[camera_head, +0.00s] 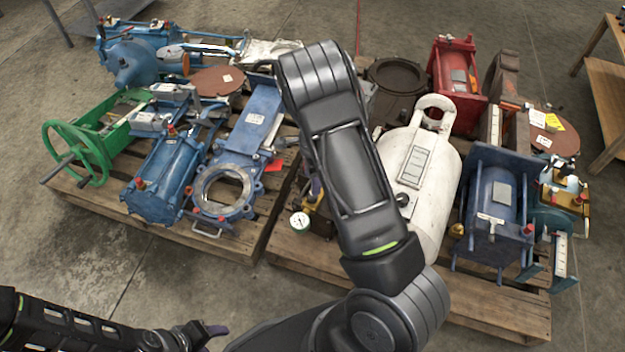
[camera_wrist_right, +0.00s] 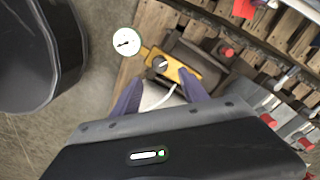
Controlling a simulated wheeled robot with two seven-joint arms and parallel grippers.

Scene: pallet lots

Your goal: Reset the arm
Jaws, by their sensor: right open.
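My right arm rises through the middle of the head view, and its forearm hides its own gripper there. In the right wrist view my right gripper (camera_wrist_right: 160,92) is open, its two purple fingers apart. A yellow fitting with a dark knob (camera_wrist_right: 180,70) shows just beyond and between the fingertips; I cannot tell whether they touch it. A round white gauge (camera_wrist_right: 127,41) is beside it, and the gauge also shows in the head view (camera_head: 300,221). My left gripper (camera_head: 208,334) is low at the left of the head view, partly seen, its opening unclear.
The left pallet (camera_head: 240,244) holds blue valves (camera_head: 160,180) and a green handwheel frame (camera_head: 92,150). The right pallet (camera_head: 490,313) holds a white tank (camera_head: 425,170), a blue cylinder block (camera_head: 495,205) and a red unit (camera_head: 455,80). Concrete floor in front is clear.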

